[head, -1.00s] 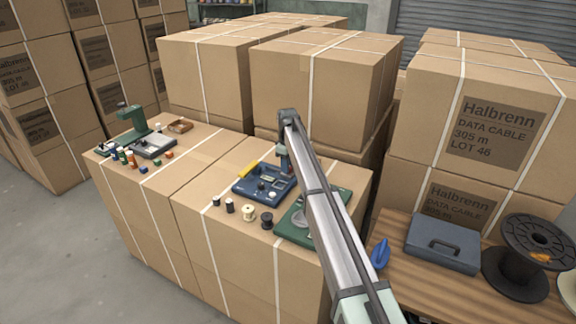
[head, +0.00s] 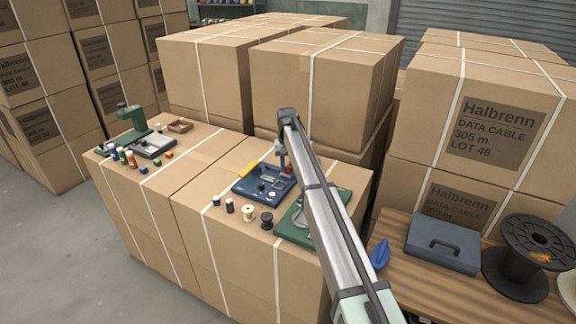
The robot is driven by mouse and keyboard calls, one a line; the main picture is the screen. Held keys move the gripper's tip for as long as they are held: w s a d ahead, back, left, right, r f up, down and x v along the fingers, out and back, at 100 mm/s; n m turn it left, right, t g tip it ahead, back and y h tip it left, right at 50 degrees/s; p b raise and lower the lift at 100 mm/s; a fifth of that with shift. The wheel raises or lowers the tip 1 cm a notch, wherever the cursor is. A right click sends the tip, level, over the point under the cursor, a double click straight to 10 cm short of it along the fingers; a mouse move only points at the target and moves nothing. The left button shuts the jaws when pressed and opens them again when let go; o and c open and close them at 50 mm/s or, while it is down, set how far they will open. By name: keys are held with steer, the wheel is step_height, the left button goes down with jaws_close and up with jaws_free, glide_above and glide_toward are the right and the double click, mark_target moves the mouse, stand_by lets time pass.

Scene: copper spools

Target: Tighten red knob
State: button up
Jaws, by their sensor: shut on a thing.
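A small red part (head: 289,169), which looks like the red knob, shows at the back right of the blue tray-like unit (head: 243,190) in the head view. My gripper (head: 283,163) is at this red part, at the low end of my arm. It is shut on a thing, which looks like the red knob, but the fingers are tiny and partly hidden. The blue unit has small dark and white parts on top. A green base (head: 287,229) with a round metal plate is in front of it, partly covered by my arm.
Several small spools, one a cream spool (head: 249,213), stand along the front carton edge. A yellow part (head: 249,169) lies at the blue unit's back left. A green machine (head: 131,118) stands at the left. Tall cartons (head: 325,85) rise close behind. A wooden table (head: 400,283) is at right.

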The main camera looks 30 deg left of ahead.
mark_target(287, 167)
steer(key=shift+m, duration=2.2)
steer(key=o, duration=1.1)
steer(key=shift+c, duration=0.2)
step_height(287, 167, up, 14)
steer(key=shift+a, duration=0.2)
steer(key=shift+f, duration=0.1)
